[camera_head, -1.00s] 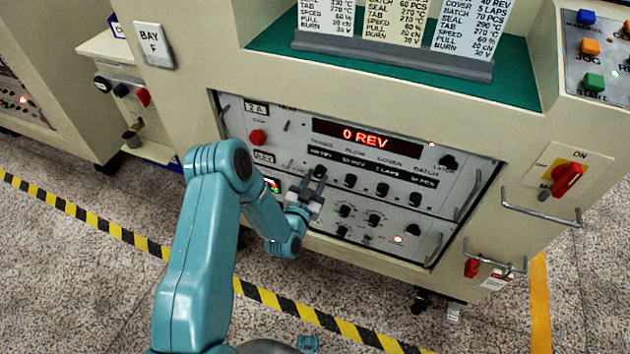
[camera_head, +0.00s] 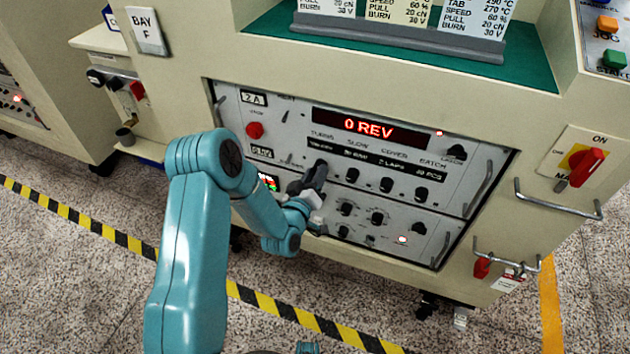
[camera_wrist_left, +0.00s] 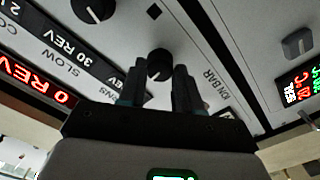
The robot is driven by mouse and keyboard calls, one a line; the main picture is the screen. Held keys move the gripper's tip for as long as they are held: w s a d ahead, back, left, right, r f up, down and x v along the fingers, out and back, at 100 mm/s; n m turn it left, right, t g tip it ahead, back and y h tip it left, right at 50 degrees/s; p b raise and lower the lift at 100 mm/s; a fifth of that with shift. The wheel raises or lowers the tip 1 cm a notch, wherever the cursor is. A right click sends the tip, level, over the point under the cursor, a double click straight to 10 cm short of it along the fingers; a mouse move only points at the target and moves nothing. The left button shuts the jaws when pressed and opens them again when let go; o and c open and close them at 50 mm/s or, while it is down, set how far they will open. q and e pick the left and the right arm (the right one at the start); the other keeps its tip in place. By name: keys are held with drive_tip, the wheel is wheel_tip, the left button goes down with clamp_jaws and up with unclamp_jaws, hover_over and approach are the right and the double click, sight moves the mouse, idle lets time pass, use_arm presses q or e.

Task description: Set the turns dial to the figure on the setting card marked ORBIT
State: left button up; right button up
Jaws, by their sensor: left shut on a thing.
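The turns dial (camera_head: 320,164) is a black knob under the TURNS label on the panel, at the left of a row of knobs. It also shows in the left wrist view (camera_wrist_left: 160,65), with a finger on each side. My left gripper (camera_head: 316,175) is shut on this dial; its fingers partly hide it. The red display (camera_head: 368,127) above reads 0 REV. Setting cards (camera_head: 397,8) stand in a grey holder on the green shelf, their tops cut off, so no ORBIT name shows. My right gripper is not in view.
The SLOW (camera_head: 352,175), COVER (camera_head: 386,185) and BATCH (camera_head: 421,194) knobs sit right of the dial. A lower panel (camera_head: 365,220) has more knobs. A red button (camera_head: 255,130) is up left. Metal handles (camera_head: 478,188) stick out at the right.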

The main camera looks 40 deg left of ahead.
use_arm(q)
drive_tip(key=shift+n+b, duration=5.5)
drive_tip(key=shift+n, duration=1.8)
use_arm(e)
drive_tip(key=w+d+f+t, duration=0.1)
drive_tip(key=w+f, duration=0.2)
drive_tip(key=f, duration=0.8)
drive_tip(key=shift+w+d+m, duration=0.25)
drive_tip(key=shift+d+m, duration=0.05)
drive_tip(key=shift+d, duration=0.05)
use_arm(q)
drive_tip(key=o, duration=1)
drive_tip(key=shift+o, duration=0.2)
